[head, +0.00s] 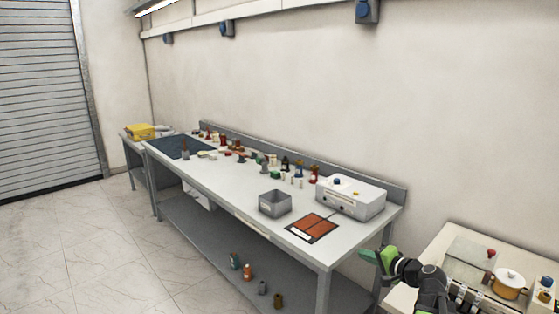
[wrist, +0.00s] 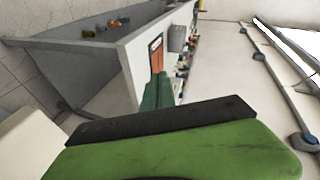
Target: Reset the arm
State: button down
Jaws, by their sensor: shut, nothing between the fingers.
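My gripper (head: 372,257) shows at the lower right of the head view, green at its tip, with my dark arm behind it. It is in the air in front of the workbench's near right end, touching nothing that I can see. In the wrist view my green gripper (wrist: 160,103) fills the lower middle, and its fingers are shut with nothing between them. The long workbench (head: 210,174) runs along the wall in the head view; the wrist view shows it turned on its side.
A grey bin (head: 275,203), an orange-red panel (head: 312,227) and a white box (head: 350,198) stand on the bench. Several small parts lie farther back. A second table (head: 432,253) at lower right holds a yellow pot (head: 508,284). The floor (head: 100,250) at left is clear.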

jog(key=s+a+f+n+g, duration=0.1)
jog(key=a+f+n+g, duration=0.15)
jog(key=a, duration=0.55)
jog(key=s+a+f+n+g+y, duration=0.1)
jog(key=s+a+f+n+g, duration=0.2)
jog(key=a, duration=0.5)
jog(key=a+f+n+g, duration=0.2)
jog(key=a+f, duration=0.2)
jog(key=a, duration=0.4)
jog(key=s+a+f+n+g+h, duration=0.2)
jog(key=s+f+n+g+h, duration=0.1)
jog(key=s+f, duration=0.25)
jog(key=s+d+g+h, duration=0.2)
jog(key=s+d, duration=0.3)
jog(key=d, duration=0.3)
jog(key=shift+s+f+h, duration=0.35)
jog(key=shift+s+h, duration=0.05)
jog(key=shift+h, duration=0.3)
